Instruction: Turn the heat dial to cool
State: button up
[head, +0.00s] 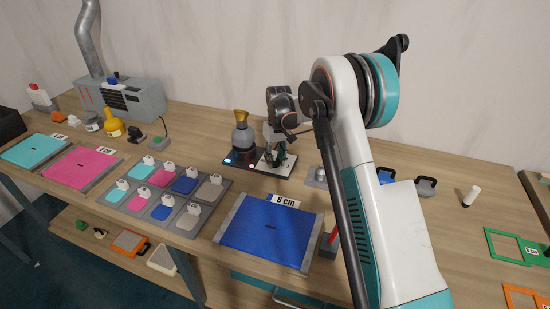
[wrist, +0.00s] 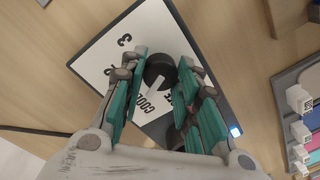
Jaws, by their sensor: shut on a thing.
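The heat dial (wrist: 160,68) is a round black knob on a white panel (wrist: 112,62) with printed marks, in the wrist view. A "3" shows at the panel's left and the word "COOL" below the dial. My gripper (wrist: 165,75) has its teal fingers on both sides of the dial, shut on it. Where the dial points is hard to tell, as the fingers cover part of the markings. In the head view my gripper (head: 278,152) is low over the white panel (head: 289,161), and the dial is hidden by it.
A dark device with a yellow top (head: 241,118) stands beside the panel on the same dark base. A blue sheet (head: 268,232) lies in front, and a grey tray (head: 150,203) of coloured tiles is at the left. A grey heater-like box (head: 135,98) stands at the far left.

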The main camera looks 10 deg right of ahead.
aim_at(276, 160)
jog(key=shift+n, duration=1.6)
jog(key=o, duration=1.1)
jog(key=r, duration=1.2)
jog(key=shift+w+d, duration=0.15)
jog(key=shift+d, duration=0.15)
